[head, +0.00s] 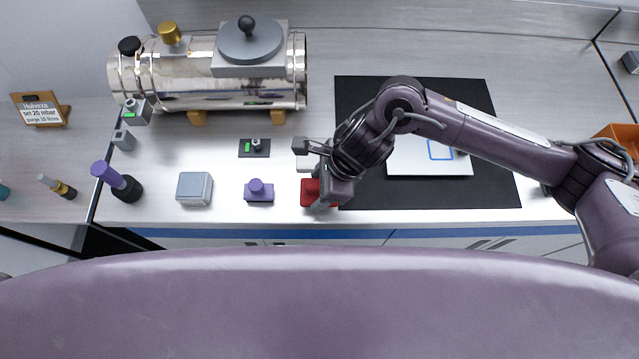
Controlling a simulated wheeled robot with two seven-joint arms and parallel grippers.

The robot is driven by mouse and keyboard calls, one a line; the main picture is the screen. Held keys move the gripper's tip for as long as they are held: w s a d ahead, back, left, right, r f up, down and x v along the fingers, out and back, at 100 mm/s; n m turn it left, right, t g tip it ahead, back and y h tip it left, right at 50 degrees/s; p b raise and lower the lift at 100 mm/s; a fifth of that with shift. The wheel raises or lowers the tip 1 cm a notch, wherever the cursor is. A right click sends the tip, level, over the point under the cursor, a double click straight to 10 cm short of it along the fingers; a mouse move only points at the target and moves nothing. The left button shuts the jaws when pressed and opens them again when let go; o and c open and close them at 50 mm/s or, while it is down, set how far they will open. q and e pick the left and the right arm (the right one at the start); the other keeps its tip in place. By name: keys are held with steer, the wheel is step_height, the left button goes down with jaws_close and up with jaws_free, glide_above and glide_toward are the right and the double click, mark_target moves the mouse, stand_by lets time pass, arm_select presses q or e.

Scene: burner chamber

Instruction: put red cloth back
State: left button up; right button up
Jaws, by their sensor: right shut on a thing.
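The red cloth (308,193) is a small folded red piece near the front edge of the bench, left of the black mat. My right gripper (321,200) comes in from the right and is shut on the red cloth, covering part of it. Whether the cloth touches the bench top is hard to tell. My left gripper is not in view.
A purple block (259,190) and a grey box (195,188) stand left of the cloth. A steel chamber (210,80) lies behind. A black mat (490,150) with a white sheet (420,165) is at the right. A purple-handled tool (117,180) stands far left.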

steer(key=shift+f, duration=0.45)
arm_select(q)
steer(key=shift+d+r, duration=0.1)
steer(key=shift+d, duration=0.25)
arm_select(e)
steer(key=shift+f, duration=0.1)
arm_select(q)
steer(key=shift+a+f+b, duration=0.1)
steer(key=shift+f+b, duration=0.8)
arm_select(e)
steer(key=shift+f, duration=0.6)
steer(key=o, duration=0.9)
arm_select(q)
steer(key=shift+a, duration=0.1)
arm_select(e)
steer(key=shift+o, duration=0.2)
